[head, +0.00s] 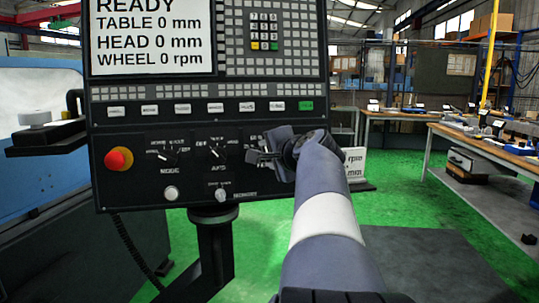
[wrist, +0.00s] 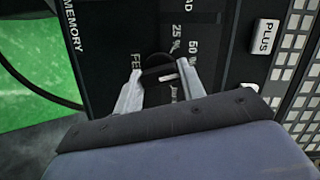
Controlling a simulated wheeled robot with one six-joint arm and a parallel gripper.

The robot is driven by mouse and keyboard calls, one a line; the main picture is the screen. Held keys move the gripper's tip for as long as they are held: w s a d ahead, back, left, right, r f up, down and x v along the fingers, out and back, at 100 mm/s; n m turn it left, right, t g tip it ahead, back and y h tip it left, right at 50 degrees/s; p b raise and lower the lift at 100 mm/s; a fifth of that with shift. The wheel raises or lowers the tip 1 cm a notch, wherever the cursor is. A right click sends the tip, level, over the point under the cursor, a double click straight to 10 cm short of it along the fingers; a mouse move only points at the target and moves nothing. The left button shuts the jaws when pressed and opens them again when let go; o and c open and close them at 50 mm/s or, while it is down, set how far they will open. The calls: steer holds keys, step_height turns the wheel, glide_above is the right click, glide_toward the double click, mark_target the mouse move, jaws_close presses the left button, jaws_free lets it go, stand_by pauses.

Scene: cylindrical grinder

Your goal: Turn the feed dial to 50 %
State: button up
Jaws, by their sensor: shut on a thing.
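The feed dial (wrist: 157,62) is a dark round knob on the black control panel, in the upper middle of the wrist view. Labels "25 %" and "50 %" are printed beside it, and part of "FEED" shows at its left. My gripper (wrist: 160,76) is shut on the dial, one silver finger on each side. A short pale mark shows between the fingers; which label it points to is hard to tell. In the head view my gripper (head: 262,158) is at the panel's lower right and hides the dial.
Workbenches (head: 495,146) stand at the right, across green floor.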

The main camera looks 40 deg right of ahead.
steer(key=shift+n, duration=0.4)
steer(key=shift+f, duration=0.1)
steer(key=o, duration=1)
steer(key=v, duration=1)
steer(key=shift+s+a+r, duration=0.1)
steer(key=shift+s+r, duration=0.1)
steer(key=shift+s, duration=0.15)
